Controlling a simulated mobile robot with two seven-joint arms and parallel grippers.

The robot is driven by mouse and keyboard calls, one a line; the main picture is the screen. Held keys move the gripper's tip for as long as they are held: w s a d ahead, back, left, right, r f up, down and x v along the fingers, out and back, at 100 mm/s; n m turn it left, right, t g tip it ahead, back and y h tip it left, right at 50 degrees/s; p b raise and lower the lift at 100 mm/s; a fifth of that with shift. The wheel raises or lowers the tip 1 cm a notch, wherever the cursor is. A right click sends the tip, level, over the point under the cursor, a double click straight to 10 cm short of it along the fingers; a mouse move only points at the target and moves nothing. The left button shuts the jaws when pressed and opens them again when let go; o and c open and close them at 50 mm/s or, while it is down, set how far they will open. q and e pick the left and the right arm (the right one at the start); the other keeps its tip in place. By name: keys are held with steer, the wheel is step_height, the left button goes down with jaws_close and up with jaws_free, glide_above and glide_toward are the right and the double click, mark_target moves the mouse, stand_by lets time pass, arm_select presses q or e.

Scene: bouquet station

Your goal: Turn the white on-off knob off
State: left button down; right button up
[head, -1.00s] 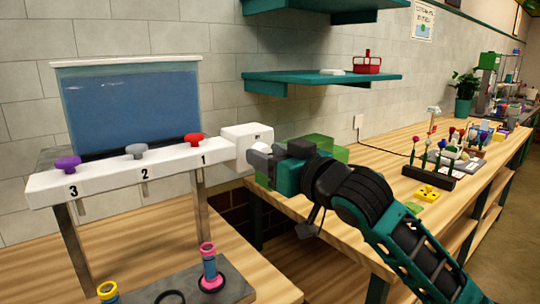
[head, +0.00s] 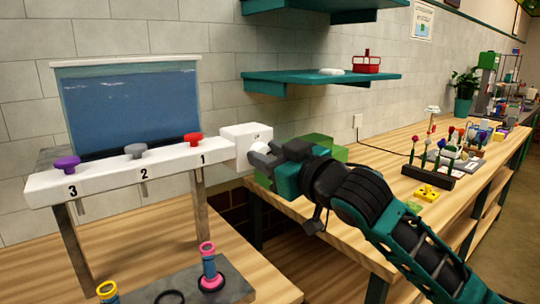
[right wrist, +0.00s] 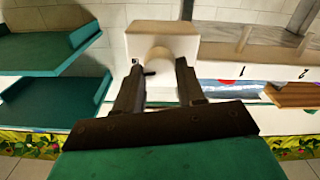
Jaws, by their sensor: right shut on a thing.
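The white on-off knob (head: 256,153) sits on the right face of a white box (head: 240,137) at the right end of the white dispenser bar. In the right wrist view the knob (right wrist: 159,62) is a round white shape between the fingers of my right gripper (right wrist: 158,75). In the head view my right gripper (head: 264,158) reaches the knob from the right, its jaws shut on it and hiding part of it. The knob's exact turn angle is hard to read. My left gripper is not in view.
The white bar (head: 120,178) carries purple, grey and red knobs below a blue water tank (head: 132,108). Teal shelves (head: 320,77) hang above right. A green box (head: 318,142) stands close behind my gripper. Ringed posts (head: 209,262) stand below.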

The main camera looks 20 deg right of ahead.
steer(key=n, duration=0.4)
steer(key=shift+r+n, duration=0.1)
steer(key=shift+n, duration=0.2)
steer(key=n, duration=0.3)
steer(key=shift+n, duration=0.4)
steer(key=shift+a+n, duration=0.15)
steer(key=shift+n, duration=3.35)
steer(key=shift+f, duration=0.2)
steer(key=o, duration=1)
steer(key=shift+f, duration=0.1)
